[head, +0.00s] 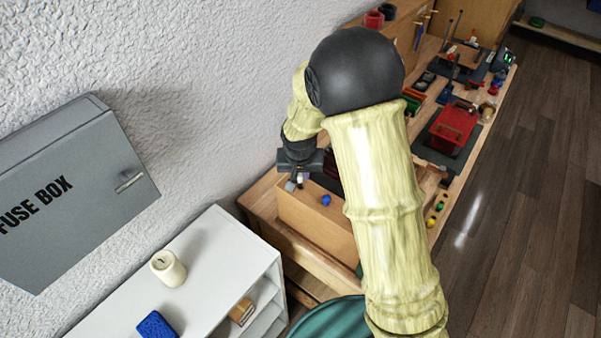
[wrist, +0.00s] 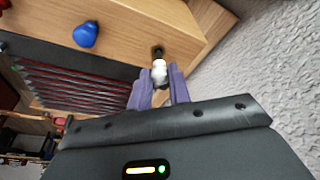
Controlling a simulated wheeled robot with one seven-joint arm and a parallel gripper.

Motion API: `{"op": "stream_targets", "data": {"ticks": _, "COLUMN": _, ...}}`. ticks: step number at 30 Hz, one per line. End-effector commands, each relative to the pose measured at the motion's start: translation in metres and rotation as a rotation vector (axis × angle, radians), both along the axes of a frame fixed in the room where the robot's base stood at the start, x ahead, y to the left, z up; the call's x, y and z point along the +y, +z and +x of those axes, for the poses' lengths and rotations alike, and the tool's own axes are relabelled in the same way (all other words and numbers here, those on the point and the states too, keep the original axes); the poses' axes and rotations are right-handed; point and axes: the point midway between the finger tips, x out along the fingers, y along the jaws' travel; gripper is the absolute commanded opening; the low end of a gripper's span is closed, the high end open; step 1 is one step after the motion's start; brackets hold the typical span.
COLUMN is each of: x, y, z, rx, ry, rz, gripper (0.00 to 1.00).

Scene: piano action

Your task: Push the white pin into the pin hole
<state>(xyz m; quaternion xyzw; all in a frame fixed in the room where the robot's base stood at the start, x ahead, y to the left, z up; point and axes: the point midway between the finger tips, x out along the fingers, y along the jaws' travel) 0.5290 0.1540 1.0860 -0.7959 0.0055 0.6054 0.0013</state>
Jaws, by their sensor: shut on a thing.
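My gripper (wrist: 161,80) has its two purple fingers shut on the white pin (wrist: 159,69), seen in the wrist view. The pin's white body sticks out past the fingertips towards the wooden panel. The dark pin hole (wrist: 157,51) shows in the panel right by the pin's far end. I cannot tell whether the tip is inside the hole or just in front of it. In the head view my gripper (head: 298,178) is at the upper left of the wooden case (head: 315,215); the hole is not discernible there.
A blue knob (wrist: 86,34) sticks out of the same panel to the left of the pin; it also shows in the head view (head: 326,200). A row of dark red parts (wrist: 75,85) lies beside the panel. The white wall (wrist: 275,80) is close on the right.

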Motion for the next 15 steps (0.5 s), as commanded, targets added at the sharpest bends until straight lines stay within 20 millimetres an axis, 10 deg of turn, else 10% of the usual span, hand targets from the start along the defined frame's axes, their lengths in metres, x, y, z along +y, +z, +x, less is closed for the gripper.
{"op": "stream_targets", "data": {"ticks": 15, "x": 0.0013, "y": -0.0100, "z": -0.0005, "rx": 0.000, "ry": 0.002, "rz": 0.000, "gripper": 0.00}}
